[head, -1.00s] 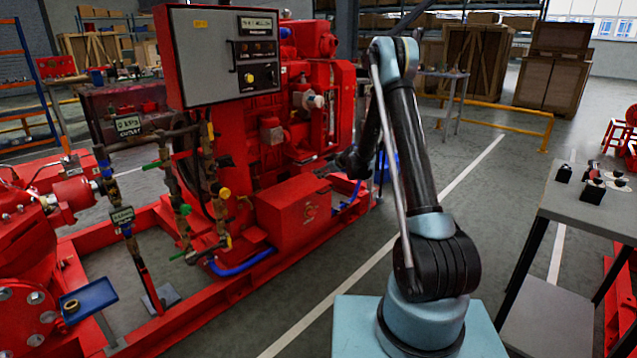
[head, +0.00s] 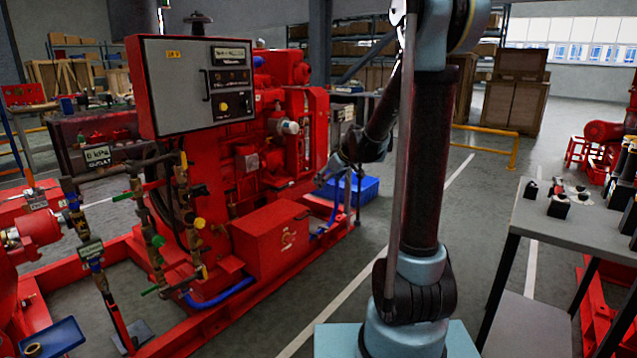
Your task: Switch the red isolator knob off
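A red box (head: 270,243) sits low on the near side of the red pumpset frame. A small round red detail with pale marks (head: 288,238) shows on its front; it may be the isolator knob, but it is too small to tell its position. My gripper (head: 326,178) is small and dark at the end of my arm. It appears above and right of the red box, apart from it in the picture. I see nothing held in it, and its fingers are too small to read.
A grey control panel (head: 197,85) stands above the red engine (head: 290,130). A blue crate (head: 362,188) is on the floor behind my gripper. A grey table (head: 560,228) with small parts stands at right. The floor between is clear.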

